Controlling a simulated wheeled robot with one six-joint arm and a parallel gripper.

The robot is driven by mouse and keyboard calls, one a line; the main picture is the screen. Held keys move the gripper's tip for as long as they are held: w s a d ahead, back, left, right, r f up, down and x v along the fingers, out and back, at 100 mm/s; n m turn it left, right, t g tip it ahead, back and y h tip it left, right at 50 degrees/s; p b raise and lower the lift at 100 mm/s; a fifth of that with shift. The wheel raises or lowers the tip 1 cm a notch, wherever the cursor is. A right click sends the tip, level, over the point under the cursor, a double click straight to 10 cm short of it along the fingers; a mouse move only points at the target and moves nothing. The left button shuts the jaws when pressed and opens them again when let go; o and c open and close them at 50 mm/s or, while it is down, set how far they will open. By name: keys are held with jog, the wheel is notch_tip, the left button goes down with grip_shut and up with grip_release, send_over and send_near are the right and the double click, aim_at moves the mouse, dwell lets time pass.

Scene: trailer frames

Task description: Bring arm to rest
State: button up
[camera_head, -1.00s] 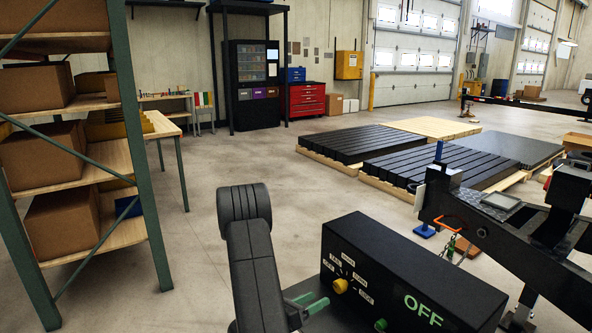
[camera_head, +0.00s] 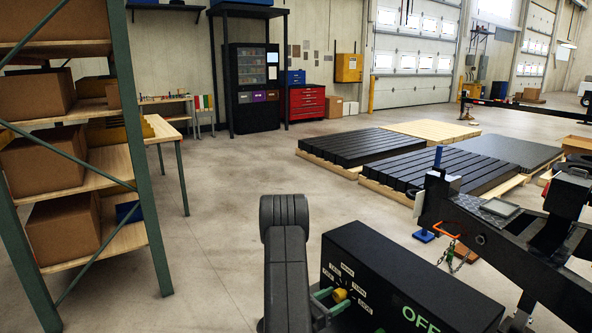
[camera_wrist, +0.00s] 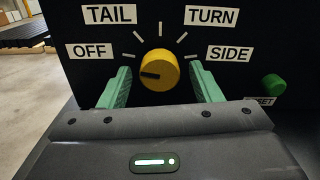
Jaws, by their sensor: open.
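My gripper (camera_wrist: 161,88) is open, its two green fingers to the left and right of a round yellow knob (camera_wrist: 160,70) on a black control box. Gaps show between fingers and knob in the wrist view. The knob's dark pointer line faces left, toward the OFF label (camera_wrist: 90,51). In the head view my arm (camera_head: 286,265) reaches to the box (camera_head: 400,275) from the left, with the green fingers close to the knob (camera_head: 340,295).
A green button (camera_wrist: 273,84) sits right of the knob. A black trailer frame (camera_head: 500,235) with an orange hook and chain stands right of the box. Shelving with cartons (camera_head: 45,160) stands left. Dark slabs on pallets (camera_head: 370,145) lie behind. Open floor (camera_head: 230,190) lies between.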

jog(key=m+p, duration=0.2)
jog(key=m, duration=0.1)
jog(key=shift+r+m+p, duration=0.2)
jog(key=shift+m+p, duration=0.1)
jog(key=shift+p, duration=0.1)
jog(key=shift+s+a+f+m, duration=0.1)
jog(key=shift+a+f+m, duration=0.1)
jog(key=shift+a+m, duration=0.1)
jog(key=shift+b+v, duration=0.5)
jog(key=shift+v, duration=1.35)
jog(key=shift+d, duration=0.1)
